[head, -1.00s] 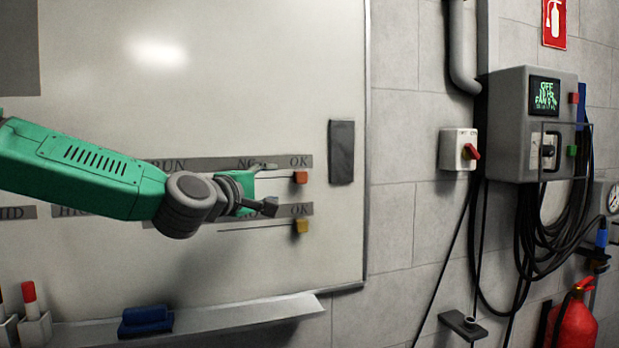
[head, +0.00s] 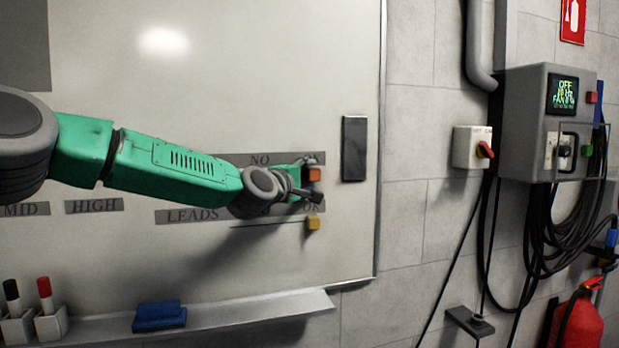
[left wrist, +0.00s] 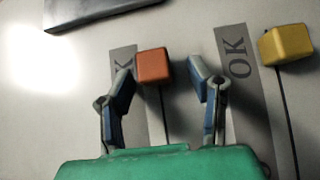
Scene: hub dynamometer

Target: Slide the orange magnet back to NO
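The orange magnet (head: 314,174) sits on the whiteboard at the OK end of the upper label row. The NO label (head: 260,160) is to its left in the head view. My left gripper (head: 317,184) is at the magnet. In the left wrist view the orange magnet (left wrist: 153,66) lies between the tips of the open left gripper (left wrist: 163,78), close to the left-hand finger, with a gap to the other finger. Contact with the near finger cannot be told. The yellow magnet (head: 313,223) sits on the row below. My right gripper is not in view.
A dark rectangular pad (head: 354,148) is on the board to the right of the magnet. A tray (head: 240,310) with a blue eraser (head: 159,316) runs along the bottom. The board between the yellow magnet and the tray is clear.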

